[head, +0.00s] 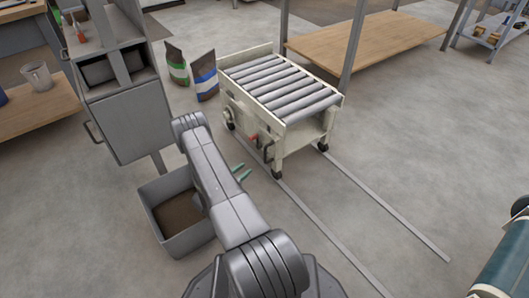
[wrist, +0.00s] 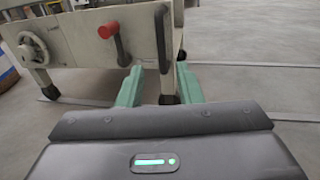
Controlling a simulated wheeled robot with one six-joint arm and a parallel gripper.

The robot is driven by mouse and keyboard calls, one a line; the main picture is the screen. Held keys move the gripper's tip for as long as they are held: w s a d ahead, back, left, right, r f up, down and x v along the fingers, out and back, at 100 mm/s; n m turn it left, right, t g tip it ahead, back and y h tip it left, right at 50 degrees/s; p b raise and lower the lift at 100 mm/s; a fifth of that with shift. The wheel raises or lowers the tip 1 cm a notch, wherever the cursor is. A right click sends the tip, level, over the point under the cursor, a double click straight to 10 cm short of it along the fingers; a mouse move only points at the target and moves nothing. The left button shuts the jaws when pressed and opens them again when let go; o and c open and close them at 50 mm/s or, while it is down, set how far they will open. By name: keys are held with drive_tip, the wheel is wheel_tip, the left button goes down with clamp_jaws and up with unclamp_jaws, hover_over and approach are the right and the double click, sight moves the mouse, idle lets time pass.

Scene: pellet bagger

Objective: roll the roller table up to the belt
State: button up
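The roller table (head: 280,90) is a cream cart with grey rollers on top and dark casters. It stands in the middle of the head view, at the far end of two floor rails. On its near end are a dark upright handle (head: 268,150) and a red-knobbed lever (head: 253,138). My gripper (head: 240,171) is open and empty, a little left of the handle and low. In the wrist view its green fingers (wrist: 159,78) are apart, with the dark handle (wrist: 161,40) ahead between them. A teal, belt-like surface (head: 503,262) is cut off at the lower right; I cannot tell if it is the belt.
Two floor rails (head: 390,213) run from the cart toward the lower right, with clear floor around them. A grey bin (head: 180,240) stands left of my arm under a grey machine (head: 130,115). Two bags (head: 204,76) stand left of the cart; a wooden bench (head: 370,40) is behind it.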

sight(265, 161)
drive_tip(key=b+x, duration=0.4)
drive_tip(key=x, duration=0.9)
drive_tip(key=shift+w+d, duration=0.2)
drive_tip(key=shift+d, duration=0.05)
clamp_jaws()
